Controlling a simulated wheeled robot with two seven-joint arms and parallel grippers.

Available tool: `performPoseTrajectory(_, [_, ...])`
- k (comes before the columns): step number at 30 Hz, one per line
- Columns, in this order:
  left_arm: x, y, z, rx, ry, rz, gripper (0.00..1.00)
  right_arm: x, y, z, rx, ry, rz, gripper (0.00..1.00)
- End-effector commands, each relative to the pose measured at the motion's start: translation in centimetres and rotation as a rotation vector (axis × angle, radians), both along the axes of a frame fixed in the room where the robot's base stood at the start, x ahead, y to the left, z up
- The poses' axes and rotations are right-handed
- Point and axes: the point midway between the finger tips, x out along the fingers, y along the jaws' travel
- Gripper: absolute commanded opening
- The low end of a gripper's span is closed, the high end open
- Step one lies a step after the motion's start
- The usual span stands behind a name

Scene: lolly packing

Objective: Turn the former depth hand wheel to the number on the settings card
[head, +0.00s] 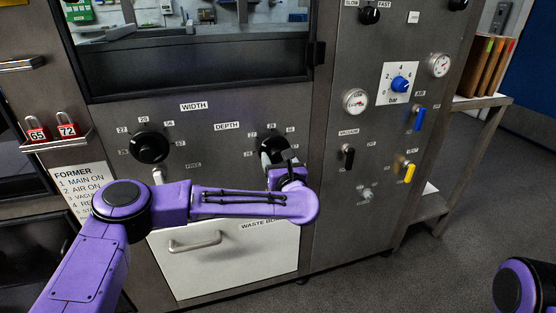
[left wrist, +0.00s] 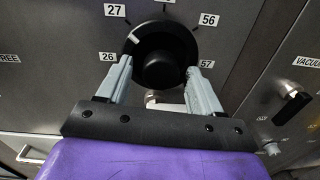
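The black depth hand wheel (left wrist: 166,40) fills the top of the left wrist view. Its white mark is at the upper left, near the 27 label (left wrist: 115,10). Labels 26, 56 and 57 also show around it. My left gripper (left wrist: 159,72) has its two grey fingers apart, one on each side of the wheel's hub, at the lower rim. I cannot tell whether they touch it. In the head view my left gripper (head: 277,156) partly hides the depth wheel. A card headed FORMER (head: 80,178) is partly hidden by my left arm. My right gripper is out of view.
The width hand wheel (head: 149,147) is left of the depth wheel. A white waste box front (head: 230,262) with a handle is below. Red padlocks (head: 67,125) stand on a ledge at left. The vacuum lever (head: 347,157) and blue bar knob (head: 400,85) are to the right.

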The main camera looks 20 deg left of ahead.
Motion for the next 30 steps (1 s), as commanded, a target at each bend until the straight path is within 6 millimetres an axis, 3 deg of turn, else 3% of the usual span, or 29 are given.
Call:
performPoseTrajectory(1, [0.0,0.0,0.0,0.000,0.000,0.000,0.48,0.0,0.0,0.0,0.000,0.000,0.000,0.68])
performPoseTrajectory(4, [0.0,0.0,0.0,0.000,0.000,0.000,0.15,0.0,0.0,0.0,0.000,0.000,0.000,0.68])
performPoseTrajectory(5, [0.0,0.0,0.0,0.001,0.001,0.000,0.11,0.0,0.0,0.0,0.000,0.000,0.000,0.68])
performPoseTrajectory(17, [0.0,0.0,0.2,0.057,0.036,-0.001,0.11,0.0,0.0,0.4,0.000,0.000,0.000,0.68])
performPoseTrajectory(30, [-0.1,0.0,0.5,0.353,0.235,0.000,0.12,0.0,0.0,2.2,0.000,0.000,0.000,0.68])
